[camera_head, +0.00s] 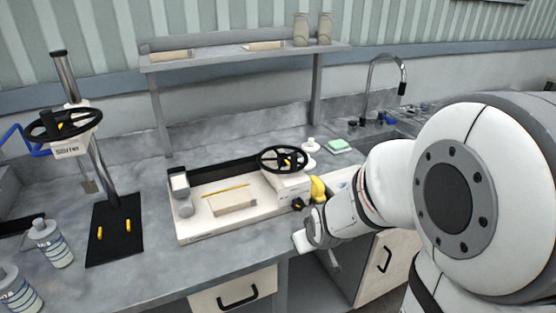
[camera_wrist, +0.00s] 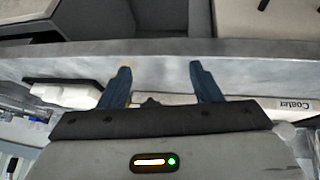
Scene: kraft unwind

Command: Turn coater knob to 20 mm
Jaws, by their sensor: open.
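The coater (camera_head: 225,228) is a white, flat machine on the grey bench, with a black handwheel (camera_head: 283,159) at its right end. A small black knob (camera_head: 297,204) sits low on its right front, beside a yellow part (camera_head: 318,189). My gripper (camera_head: 312,238) is at the bench's front edge, just below and right of the knob. In the wrist view my gripper (camera_wrist: 160,69) is open, its two dark fingers apart. The coater's labelled front (camera_wrist: 245,99) lies behind them. A small dark shape shows between the fingers, partly hidden by the gripper body; the knob's setting cannot be read.
A stand with a black handwheel (camera_head: 64,123) and a black mat (camera_head: 114,229) are at the left. Bottles (camera_head: 49,243) stand at the front left. A shelf (camera_head: 240,56) runs above the bench. A sink tap (camera_head: 385,62) and green sponge (camera_head: 338,146) are at the right.

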